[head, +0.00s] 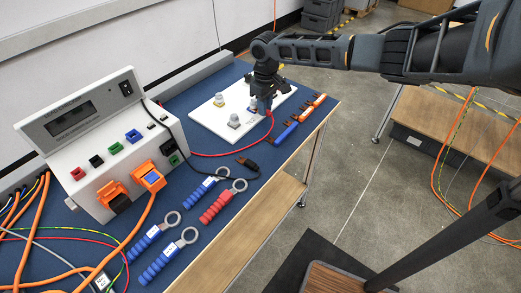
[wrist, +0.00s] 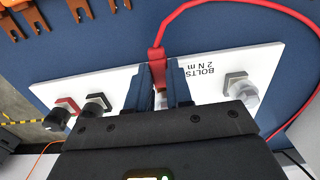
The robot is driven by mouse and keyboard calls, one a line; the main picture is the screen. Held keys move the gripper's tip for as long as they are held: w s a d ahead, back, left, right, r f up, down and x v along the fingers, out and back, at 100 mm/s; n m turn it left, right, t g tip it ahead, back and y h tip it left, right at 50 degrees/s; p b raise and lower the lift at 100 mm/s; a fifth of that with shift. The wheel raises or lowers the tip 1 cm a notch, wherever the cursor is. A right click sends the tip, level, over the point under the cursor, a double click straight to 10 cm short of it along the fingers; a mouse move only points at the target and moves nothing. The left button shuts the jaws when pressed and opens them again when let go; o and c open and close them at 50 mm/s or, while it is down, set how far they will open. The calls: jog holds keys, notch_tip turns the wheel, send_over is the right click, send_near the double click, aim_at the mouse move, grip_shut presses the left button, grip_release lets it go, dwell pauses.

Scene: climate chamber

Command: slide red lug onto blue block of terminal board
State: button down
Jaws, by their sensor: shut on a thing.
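My gripper (wrist: 160,85) is shut on the red lug (wrist: 157,62), whose red sleeve and cable come out between the fingers in the wrist view. The fingers point down over the white terminal board (head: 205,113); in the head view my gripper (head: 264,102) is above the board's near right part. The lug's metal end lies between the fingers and is mostly hidden. A small blue patch (head: 252,107) beside the fingers may be the blue block. I cannot tell whether the lug touches it.
A white tester (head: 100,165) with coloured sockets stands at the left. Blue-handled tools (head: 153,240) and a red-handled one (head: 216,207) lie at the table's front. A blue tool (head: 286,132) and orange clips (head: 308,110) lie near the right edge. A red cable (head: 215,155) crosses the mat.

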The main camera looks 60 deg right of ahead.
jog(key=shift+w, duration=0.15)
dwell(0.5)
jog(key=c, duration=0.9)
grip_release()
jog(key=shift+c, duration=0.2)
jog(key=shift+r+b, duration=0.4)
jog(key=shift+r, duration=3.5)
